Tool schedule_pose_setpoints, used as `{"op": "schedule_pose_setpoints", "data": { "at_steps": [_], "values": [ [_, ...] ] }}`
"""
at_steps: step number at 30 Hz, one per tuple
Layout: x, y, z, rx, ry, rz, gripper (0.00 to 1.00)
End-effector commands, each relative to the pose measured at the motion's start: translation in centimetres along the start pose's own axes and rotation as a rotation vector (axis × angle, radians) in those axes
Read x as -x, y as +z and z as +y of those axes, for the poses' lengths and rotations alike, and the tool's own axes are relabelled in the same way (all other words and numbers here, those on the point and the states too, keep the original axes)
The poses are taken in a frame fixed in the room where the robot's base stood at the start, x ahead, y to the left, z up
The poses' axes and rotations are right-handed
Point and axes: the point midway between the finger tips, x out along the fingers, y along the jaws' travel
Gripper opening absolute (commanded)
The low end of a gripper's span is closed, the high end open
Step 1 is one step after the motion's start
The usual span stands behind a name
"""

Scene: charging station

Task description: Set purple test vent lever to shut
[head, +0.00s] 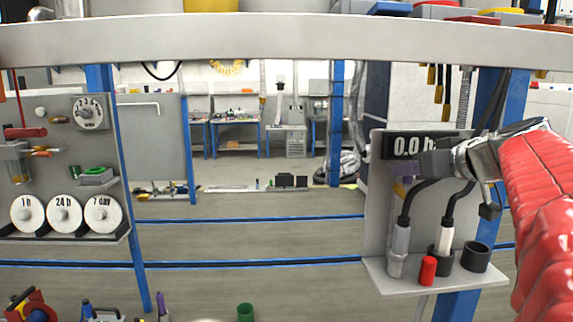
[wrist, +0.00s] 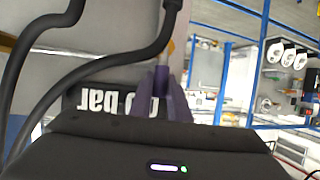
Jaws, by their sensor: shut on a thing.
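The purple test vent lever (head: 400,189) shows in the head view as a small purple piece on the grey panel, below the left end of the pressure display. My gripper (head: 428,163) reaches in from the right, in front of the panel, and hides part of the lever. In the wrist view, my gripper (wrist: 163,100) shows narrow purplish shapes close together at its tip. It is shut on the lever, as far as I can see.
The black display (head: 407,146) reads 0.0 with its unit partly covered. Black cables run down to a grey connector (head: 397,250) and a white connector (head: 444,238) on the shelf. A red cap (head: 428,270) and a black cup (head: 475,258) stand there too. A beam (head: 250,38) crosses above.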

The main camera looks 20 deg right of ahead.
Motion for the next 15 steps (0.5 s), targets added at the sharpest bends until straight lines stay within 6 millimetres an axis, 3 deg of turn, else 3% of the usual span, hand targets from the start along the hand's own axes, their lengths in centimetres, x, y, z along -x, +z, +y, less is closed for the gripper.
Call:
{"op": "schedule_pose_setpoints", "data": {
  "at_steps": [15],
  "values": [
    [0.2,0.5,1.7,-0.255,-0.102,0.051,0.00]
  ]
}}
